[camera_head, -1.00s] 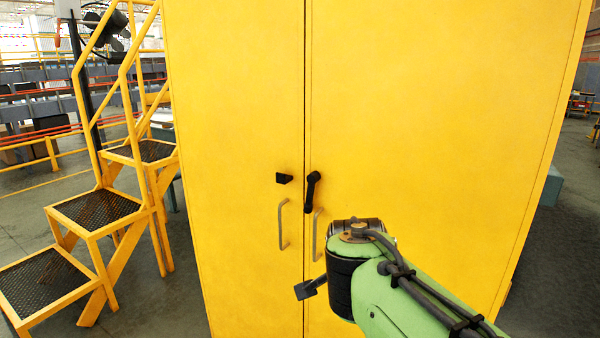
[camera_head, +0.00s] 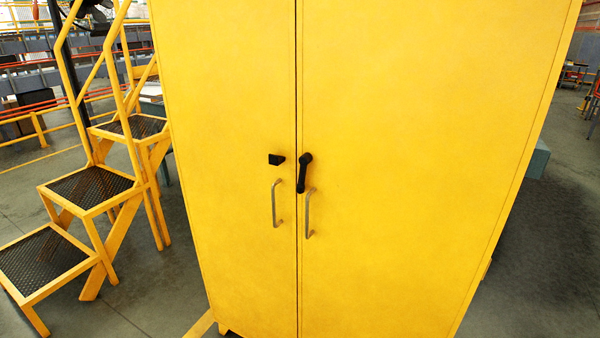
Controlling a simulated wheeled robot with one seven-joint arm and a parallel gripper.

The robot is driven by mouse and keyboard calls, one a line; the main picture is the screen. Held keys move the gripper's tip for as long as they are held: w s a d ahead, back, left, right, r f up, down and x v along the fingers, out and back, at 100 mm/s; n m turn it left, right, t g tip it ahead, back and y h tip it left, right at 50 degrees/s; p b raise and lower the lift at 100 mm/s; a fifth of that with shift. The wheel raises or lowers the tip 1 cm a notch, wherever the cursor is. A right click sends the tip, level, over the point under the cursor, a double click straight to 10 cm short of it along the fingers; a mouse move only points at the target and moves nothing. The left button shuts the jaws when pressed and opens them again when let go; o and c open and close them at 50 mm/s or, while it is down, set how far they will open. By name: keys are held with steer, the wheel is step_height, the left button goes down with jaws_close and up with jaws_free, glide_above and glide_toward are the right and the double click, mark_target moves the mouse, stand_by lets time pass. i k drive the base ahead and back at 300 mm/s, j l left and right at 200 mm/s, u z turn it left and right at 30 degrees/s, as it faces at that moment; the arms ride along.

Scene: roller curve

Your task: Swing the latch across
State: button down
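The black latch (camera_head: 304,174) is on the right door of a tall yellow cabinet (camera_head: 400,120), beside the seam between the doors. Its round pivot is at the top and its arm hangs down, nearly upright. A small black catch (camera_head: 276,159) sits on the left door, just left of the pivot and apart from the latch. Below them are a grey left door handle (camera_head: 276,203) and a grey right door handle (camera_head: 310,213). Both doors look shut. My gripper is not in view.
Yellow steps (camera_head: 95,190) with dark mesh treads stand close to the cabinet's left side. Grey floor (camera_head: 540,260) is open to the right of the cabinet. The front of the doors is unobstructed in view.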

mark_target(304, 160)
steer(key=i+u, duration=0.15)
steer(key=u, duration=0.3)
steer(key=i+j+u, duration=0.1)
steer(key=u, duration=0.4)
steer(key=i+u, duration=0.15)
steer(key=u, duration=0.3)
steer(key=i+l+u, duration=0.1)
steer(key=u, duration=0.35)
steer(key=i+l+u, duration=0.1)
steer(key=u, duration=0.4)
steer(key=i+l+u, duration=0.1)
steer(key=l+u, duration=0.15)
steer(key=u, duration=0.2)
